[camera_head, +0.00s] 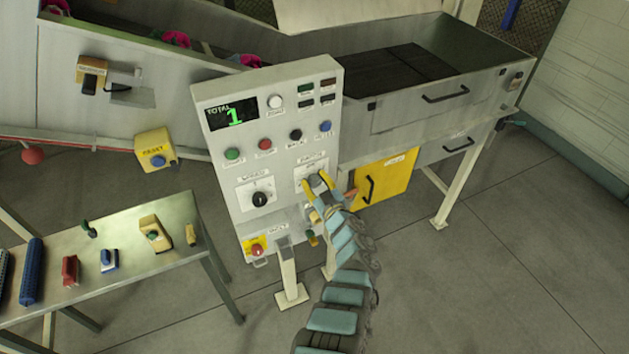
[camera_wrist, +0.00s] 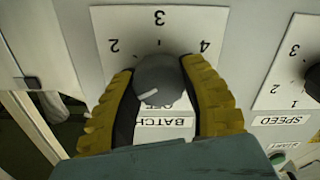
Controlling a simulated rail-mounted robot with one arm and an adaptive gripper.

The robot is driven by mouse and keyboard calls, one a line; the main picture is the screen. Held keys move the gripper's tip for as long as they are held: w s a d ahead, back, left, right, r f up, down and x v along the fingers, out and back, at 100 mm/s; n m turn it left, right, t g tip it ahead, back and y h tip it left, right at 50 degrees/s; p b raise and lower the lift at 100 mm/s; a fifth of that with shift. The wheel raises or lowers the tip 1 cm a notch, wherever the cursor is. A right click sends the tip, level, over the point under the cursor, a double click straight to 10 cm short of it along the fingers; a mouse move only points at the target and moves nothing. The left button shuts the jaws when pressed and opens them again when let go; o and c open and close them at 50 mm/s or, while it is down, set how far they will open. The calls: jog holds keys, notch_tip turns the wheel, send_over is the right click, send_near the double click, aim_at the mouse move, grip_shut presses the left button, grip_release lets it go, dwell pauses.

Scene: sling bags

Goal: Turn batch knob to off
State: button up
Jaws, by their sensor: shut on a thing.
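The batch knob (camera_wrist: 160,80) is a round dark grey knob with a white pointer line, on a white dial plate (camera_wrist: 125,25) that appears upside down in the wrist view. The numbers 2, 3 and 4 show around it. The pointer line lies toward the lower left of the knob. The off mark is partly hidden below the knob, above the batch label (camera_wrist: 163,122). My gripper (camera_wrist: 160,95) has its two yellow fingers shut on the knob, one on each side. In the head view my gripper (camera_head: 318,185) is at the knob on the panel's right side.
The white control panel (camera_head: 225,180) carries a speed knob (camera_head: 260,199) left of my gripper, several coloured buttons and a display (camera_head: 232,113) reading 1. A red stop button (camera_head: 257,249) is low on the panel. A yellow door (camera_head: 382,178) is close at the right.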

jog(key=shift+f+n, duration=0.1)
jog(key=shift+n, duration=0.2)
jog(key=shift+f+n+b, duration=0.15)
jog(key=shift+n+b, duration=0.2)
jog(key=shift+n, duration=0.25)
jog(key=n+b, duration=0.2)
jog(key=n, duration=0.2)
jog(key=shift+a+f, duration=0.15)
jog(key=n+b, duration=0.3)
jog(key=n, duration=0.1)
jog(key=shift+n+b, duration=0.45)
jog(key=shift+n, duration=0.55)
jog(key=shift+r, duration=0.2)
jog(key=o, duration=1.2)
